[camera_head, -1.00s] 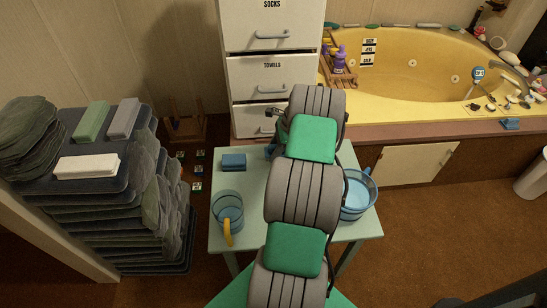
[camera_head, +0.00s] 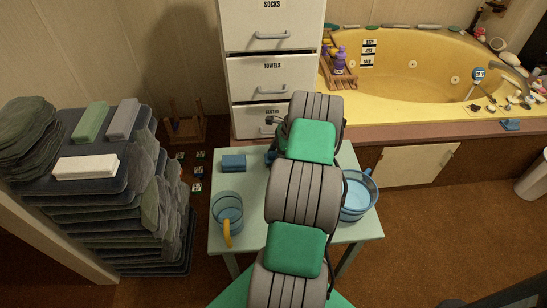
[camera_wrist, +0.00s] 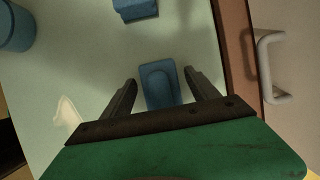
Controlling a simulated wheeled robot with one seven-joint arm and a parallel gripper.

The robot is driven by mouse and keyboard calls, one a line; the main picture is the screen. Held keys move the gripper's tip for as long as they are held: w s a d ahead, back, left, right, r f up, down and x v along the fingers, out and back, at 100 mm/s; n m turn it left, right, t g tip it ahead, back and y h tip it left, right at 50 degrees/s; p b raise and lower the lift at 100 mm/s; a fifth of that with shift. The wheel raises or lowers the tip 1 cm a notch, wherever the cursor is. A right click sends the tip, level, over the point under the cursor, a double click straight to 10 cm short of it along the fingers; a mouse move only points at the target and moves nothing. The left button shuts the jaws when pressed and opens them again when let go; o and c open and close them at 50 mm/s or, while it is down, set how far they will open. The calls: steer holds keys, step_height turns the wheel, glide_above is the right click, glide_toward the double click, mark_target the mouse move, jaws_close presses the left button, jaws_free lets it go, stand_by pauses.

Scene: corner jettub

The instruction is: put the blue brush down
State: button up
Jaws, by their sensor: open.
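The blue brush (camera_wrist: 158,85) is on the pale green table (camera_wrist: 85,75), between the two dark fingers of my gripper (camera_wrist: 160,76). The fingers are open, with gaps showing on both sides of it. I cannot tell whether its underside rests fully on the table. In the head view only a small blue part of the brush (camera_head: 270,156) shows beside my arm. My arm hides the fingers there.
A blue block (camera_head: 233,162) and a clear blue mug with a yellow handle (camera_head: 227,213) stand on the table's left. A blue bucket (camera_head: 357,195) stands on its right. White drawers (camera_head: 271,80) rise close behind. The table's front left is bare.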

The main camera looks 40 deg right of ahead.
steer(key=p+v, duration=0.2)
steer(key=v, duration=1)
steer(key=shift+w+a+r, duration=0.1)
steer(key=shift+a, duration=0.05)
steer(key=shift+r, duration=0.15)
steer(key=w+a+r+n, duration=0.2)
steer(key=a+r+n, duration=0.15)
steer(key=a, duration=0.35)
steer(key=w+a+r+n+g+h, duration=0.1)
steer(key=w+a+r+n, duration=0.1)
steer(key=a+r+n, duration=0.3)
steer(key=w+a+r+n, duration=0.2)
steer(key=a+r, duration=0.1)
steer(key=a, duration=0.5)
steer(key=s+a+n+h, duration=0.1)
steer(key=s+a+n, duration=0.7)
steer(key=a, duration=0.2)
steer(key=s+a+r+n+h, duration=0.1)
steer(key=s+a+n, duration=0.6)
steer(key=a, duration=0.3)
steer(key=shift+s+a+r+n+h, duration=0.25)
steer(key=shift+s+a+n+h, duration=0.1)
steer(key=shift+s, duration=0.3)
steer(key=shift+r, duration=0.1)
